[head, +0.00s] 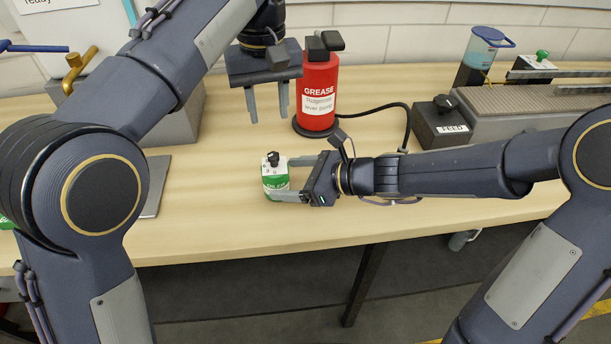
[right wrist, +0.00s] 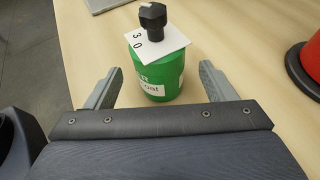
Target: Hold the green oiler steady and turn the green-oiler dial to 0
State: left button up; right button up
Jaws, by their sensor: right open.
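The green oiler (head: 275,183) stands upright on the table, with a white label, a white square dial plate and a black knob (head: 273,159) on top. In the right wrist view the oiler (right wrist: 158,78) shows its black knob (right wrist: 153,17) and the marks 3 and 0 on the plate (right wrist: 158,44). My right gripper (head: 287,177) is open, with its fingers on either side of the oiler; in the right wrist view they stand apart from it. My left gripper (head: 268,103) is open and empty, pointing down above the table behind the oiler.
A red grease container (head: 318,90) with a black base stands behind, close to my left gripper. A black hose (head: 385,106) runs right toward a FEED box (head: 440,124). A grey plate (head: 155,185) lies to the left. The table around the oiler is clear.

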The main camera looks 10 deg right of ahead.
jog(key=shift+x, duration=2.05)
jog(key=shift+c, duration=0.3)
jog(key=c, duration=1.2)
pick_arm(q)
jog(key=shift+o, duration=0.5)
jog(key=shift+f, duration=0.1)
jog(key=n+g+h, duration=0.4)
jog(key=n+h, duration=1)
jog(key=h, duration=0.3)
send_near(273, 154)
jog(key=shift+h, duration=0.3)
jog(key=x, duration=0.6)
jog(key=f+x, duration=0.1)
jog(key=x, duration=0.3)
jog(key=shift+s, duration=0.1)
